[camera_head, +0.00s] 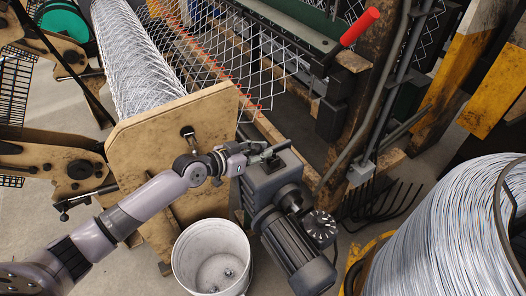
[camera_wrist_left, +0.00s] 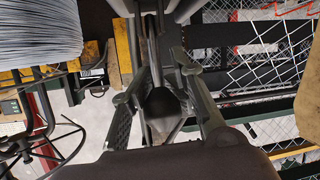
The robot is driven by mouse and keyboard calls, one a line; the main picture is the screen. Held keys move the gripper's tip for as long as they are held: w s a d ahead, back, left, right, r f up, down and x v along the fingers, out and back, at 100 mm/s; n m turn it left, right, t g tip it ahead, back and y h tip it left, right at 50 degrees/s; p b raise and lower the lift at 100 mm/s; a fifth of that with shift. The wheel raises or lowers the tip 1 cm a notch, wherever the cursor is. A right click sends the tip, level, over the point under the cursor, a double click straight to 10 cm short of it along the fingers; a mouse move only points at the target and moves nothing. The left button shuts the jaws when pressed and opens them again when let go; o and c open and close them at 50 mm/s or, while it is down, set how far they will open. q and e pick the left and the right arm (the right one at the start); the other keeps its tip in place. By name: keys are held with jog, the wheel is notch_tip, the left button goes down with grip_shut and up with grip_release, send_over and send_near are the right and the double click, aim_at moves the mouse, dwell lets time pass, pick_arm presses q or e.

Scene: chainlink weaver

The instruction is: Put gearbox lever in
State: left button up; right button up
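The grey gearbox (camera_head: 272,183) with its motor (camera_head: 298,252) stands in the middle of the head view, beside the wooden end plate. My left gripper (camera_head: 272,152) is at the top of the gearbox, reaching in from the left. In the left wrist view, the dark gearbox lever (camera_wrist_left: 162,101) with a rounded end lies between the two spread fingers of my left gripper (camera_wrist_left: 160,95). Gaps show beside the lever, so the fingers look open around it. The gripper hides most of the lever in the head view. My right gripper is not in view.
A white bucket (camera_head: 213,258) stands just below my left arm. A big wire coil (camera_head: 440,235) fills the lower right. A roll of chainlink mesh (camera_head: 137,60) lies behind the wooden plate (camera_head: 170,140). A red-handled lever (camera_head: 360,27) is on the machine frame.

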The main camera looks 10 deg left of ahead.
pick_arm(q)
jog(key=shift+o, duration=1.3)
jog(key=shift+s+a+r, duration=0.2)
jog(key=shift+a+r, duration=0.1)
jog(key=shift+f, duration=0.2)
jog(key=shift+d, duration=0.1)
jog(key=v, duration=1.2)
